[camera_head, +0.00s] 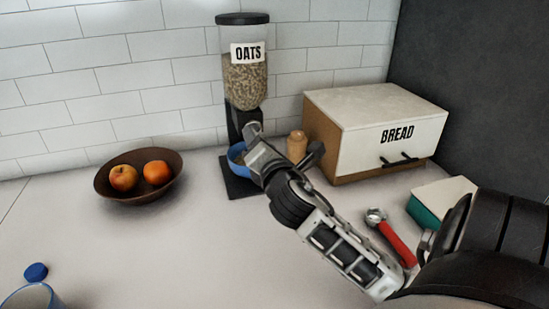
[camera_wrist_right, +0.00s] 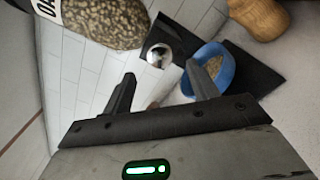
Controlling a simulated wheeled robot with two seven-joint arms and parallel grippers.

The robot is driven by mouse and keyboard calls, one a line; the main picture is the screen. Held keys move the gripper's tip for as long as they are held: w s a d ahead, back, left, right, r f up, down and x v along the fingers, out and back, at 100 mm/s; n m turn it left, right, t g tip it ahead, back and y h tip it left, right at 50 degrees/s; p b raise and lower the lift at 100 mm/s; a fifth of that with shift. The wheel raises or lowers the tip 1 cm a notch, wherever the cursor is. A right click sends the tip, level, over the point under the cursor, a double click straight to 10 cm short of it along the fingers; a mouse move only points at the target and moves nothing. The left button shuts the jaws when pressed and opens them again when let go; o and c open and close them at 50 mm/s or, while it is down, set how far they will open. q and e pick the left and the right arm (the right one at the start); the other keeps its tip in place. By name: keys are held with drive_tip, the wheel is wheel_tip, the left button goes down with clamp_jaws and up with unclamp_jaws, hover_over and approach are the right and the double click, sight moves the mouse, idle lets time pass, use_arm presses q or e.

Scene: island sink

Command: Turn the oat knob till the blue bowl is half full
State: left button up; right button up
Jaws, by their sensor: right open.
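The oat dispenser (camera_head: 243,85), labelled OATS, stands against the tiled wall with oats in its clear hopper. Its round silver knob (camera_wrist_right: 160,54) shows in the right wrist view, beyond and between the fingertips; in the head view I cannot tell it from my gripper. The blue bowl (camera_head: 236,156) sits on the dispenser's black base, partly hidden by my gripper. In the right wrist view the bowl (camera_wrist_right: 221,82) holds some oats (camera_wrist_right: 213,66); their exact level is hard to judge. My right gripper (camera_head: 284,142) is open and empty in front of the dispenser. My left gripper is out of view.
A brown bowl (camera_head: 116,196) with two fruits stands left. A bread box (camera_head: 365,135) and a wooden shaker (camera_head: 297,147) stand right of the dispenser. A red-handled tool (camera_head: 397,242) and a teal-and-white box (camera_head: 424,214) lie near my right arm.

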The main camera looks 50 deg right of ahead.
drive_tip(key=v, duration=1.1)
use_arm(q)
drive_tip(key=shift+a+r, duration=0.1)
use_arm(e)
drive_tip(key=shift+s, duration=0.1)
